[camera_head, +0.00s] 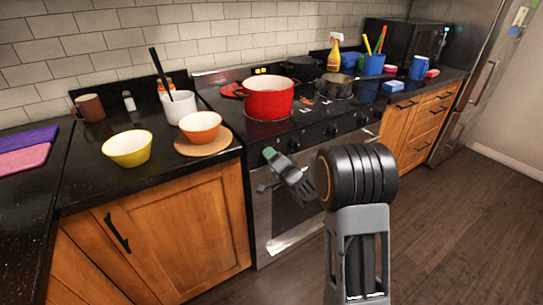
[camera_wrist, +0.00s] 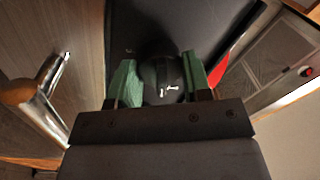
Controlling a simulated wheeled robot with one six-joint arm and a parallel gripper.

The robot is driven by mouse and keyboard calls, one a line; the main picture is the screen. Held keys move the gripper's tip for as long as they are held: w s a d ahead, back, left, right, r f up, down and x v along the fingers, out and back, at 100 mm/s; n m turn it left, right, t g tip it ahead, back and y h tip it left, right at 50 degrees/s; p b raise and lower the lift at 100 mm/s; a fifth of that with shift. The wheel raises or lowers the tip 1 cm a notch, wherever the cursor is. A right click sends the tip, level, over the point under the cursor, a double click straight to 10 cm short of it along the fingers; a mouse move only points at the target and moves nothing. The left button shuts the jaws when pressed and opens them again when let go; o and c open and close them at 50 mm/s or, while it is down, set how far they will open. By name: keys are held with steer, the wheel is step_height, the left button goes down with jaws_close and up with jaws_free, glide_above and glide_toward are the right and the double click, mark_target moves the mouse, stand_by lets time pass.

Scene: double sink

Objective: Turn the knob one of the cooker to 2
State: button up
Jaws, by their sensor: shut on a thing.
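The cooker (camera_head: 300,140) stands in the middle of the head view, with a row of black knobs on its front panel. My gripper (camera_head: 270,154) is at the left end of that panel, in front of the leftmost knob, and hides it in the head view. In the wrist view a round black knob (camera_wrist: 162,78) with a white mark lies between the two green fingers of my gripper (camera_wrist: 160,80). The fingers are shut on it. I cannot read the knob's setting.
A red pot (camera_head: 268,98) stands on the hob near the front left, above the gripper. The oven door handle (camera_wrist: 40,108) runs close to the gripper. Bowls (camera_head: 127,149) stand on the left counter. The floor (camera_head: 450,220) at the right is clear.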

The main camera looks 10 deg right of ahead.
steer(key=m+p, duration=0.1)
steer(key=m, duration=0.4)
steer(key=shift+m+h+p, duration=0.5)
steer(key=shift+m+p, duration=0.1)
steer(key=shift+m, duration=1.8)
steer(key=o, duration=0.9)
steer(key=shift+s, duration=0.15)
steer(key=v, duration=1.3)
steer(key=shift+s+f, duration=0.15)
steer(key=shift+s, duration=0.1)
